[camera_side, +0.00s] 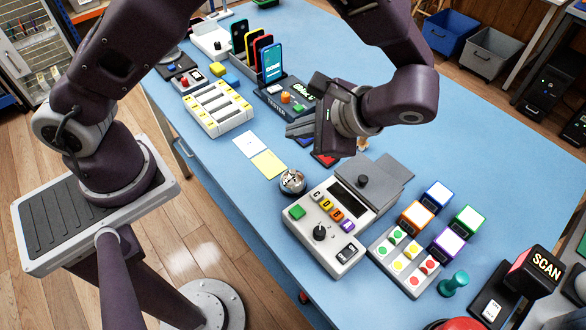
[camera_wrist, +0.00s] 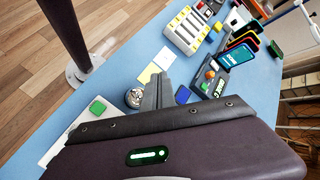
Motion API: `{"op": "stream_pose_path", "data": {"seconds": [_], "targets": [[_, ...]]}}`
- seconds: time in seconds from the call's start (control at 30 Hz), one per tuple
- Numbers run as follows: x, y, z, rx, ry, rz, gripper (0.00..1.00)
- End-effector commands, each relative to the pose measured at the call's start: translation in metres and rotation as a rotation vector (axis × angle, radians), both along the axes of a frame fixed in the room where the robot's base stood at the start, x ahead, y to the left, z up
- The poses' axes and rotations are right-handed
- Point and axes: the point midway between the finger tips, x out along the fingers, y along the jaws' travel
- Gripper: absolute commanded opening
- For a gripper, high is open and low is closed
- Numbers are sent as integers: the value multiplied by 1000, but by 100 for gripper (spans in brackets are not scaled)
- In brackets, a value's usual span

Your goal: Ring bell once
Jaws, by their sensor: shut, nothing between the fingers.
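The bell (camera_side: 292,181) is a small round silver piece on the blue table, just left of the grey control box in the side view. In the wrist view the bell (camera_wrist: 134,97) shows just left of my fingers. My gripper (camera_side: 290,130) is shut and empty. In the side view it is above the table, up from the bell in the picture and apart from it. The shut fingers also show in the wrist view (camera_wrist: 158,92). My gripper's body hides part of the table behind it.
The control box (camera_side: 318,235) with a knob and coloured buttons stands beside the bell. White and yellow cards (camera_side: 268,164) lie on its other side. A phone rack (camera_side: 262,75), a slotted tray (camera_side: 218,107), coloured cubes (camera_side: 417,216) and a SCAN box (camera_side: 535,268) stand around.

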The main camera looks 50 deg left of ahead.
Motion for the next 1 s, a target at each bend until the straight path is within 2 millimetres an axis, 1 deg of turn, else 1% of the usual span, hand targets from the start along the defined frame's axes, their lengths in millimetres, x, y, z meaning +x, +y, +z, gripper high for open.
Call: {"op": "stream_pose_path", "data": {"seconds": [0.17, 0.4, 0.6, 0.8, 1.0], "targets": [[0, 0, -15, 1, 3, 0, 0], [-1, 0, -52, 1, 4, 1, 0], [0, 0, -76, 0, 2, 1, 0], [0, 0, -87, -1, 1, 2, 0], [0, 0, -88, -2, 1, 1, 0]]}}
